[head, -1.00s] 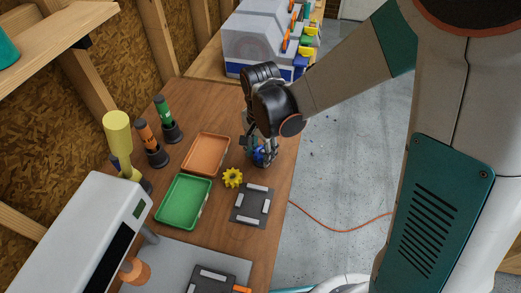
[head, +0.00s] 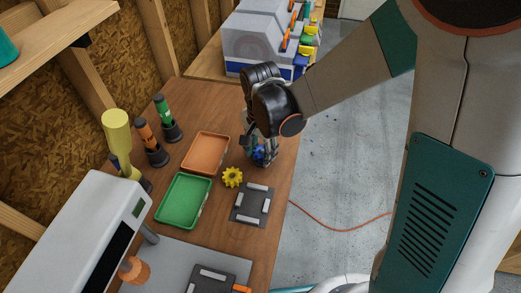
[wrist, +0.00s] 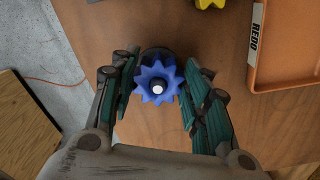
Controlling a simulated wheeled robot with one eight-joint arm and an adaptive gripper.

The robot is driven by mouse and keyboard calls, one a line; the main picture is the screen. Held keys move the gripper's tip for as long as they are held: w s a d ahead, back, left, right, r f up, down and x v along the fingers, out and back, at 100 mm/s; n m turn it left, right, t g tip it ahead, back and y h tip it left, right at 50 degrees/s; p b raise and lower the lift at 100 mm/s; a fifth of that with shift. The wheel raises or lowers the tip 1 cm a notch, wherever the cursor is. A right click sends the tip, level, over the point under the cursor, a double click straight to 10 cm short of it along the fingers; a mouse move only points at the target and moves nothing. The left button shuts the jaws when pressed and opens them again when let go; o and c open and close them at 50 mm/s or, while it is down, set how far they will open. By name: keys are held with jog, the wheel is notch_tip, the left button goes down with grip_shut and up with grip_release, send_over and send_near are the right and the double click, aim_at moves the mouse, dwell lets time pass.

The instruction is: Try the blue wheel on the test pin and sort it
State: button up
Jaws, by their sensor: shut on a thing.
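The blue toothed wheel (wrist: 144,75) is between the fingers of my gripper (wrist: 158,86), which is shut on it. A pale round tip with a dark ring shows at the wheel's centre, apparently the test pin (wrist: 158,89). A dark round base shows partly behind the wheel. How far down the pin the wheel sits cannot be told. In the head view the blue wheel (head: 258,153) is low under my gripper (head: 260,158), near the table's right edge. The orange tray (head: 226,152), marked REDO in the wrist view (wrist: 257,45), and the green tray (head: 204,208) lie to the left.
A yellow toothed wheel (head: 232,177) lies beside a dark square plate with pale bars (head: 252,205). Upright holders with an orange (head: 147,137) and a green tool (head: 163,110) stand behind the trays. A white printer (head: 75,240) is at the lower left.

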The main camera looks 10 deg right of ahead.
jog(key=shift+r, duration=0.2)
notch_tip(320, 180, up, 6)
jog(key=p, duration=0.4)
jog(key=shift+r+p, duration=0.2)
jog(key=shift+p, duration=0.1)
dwell(0.5)
dwell(0.5)
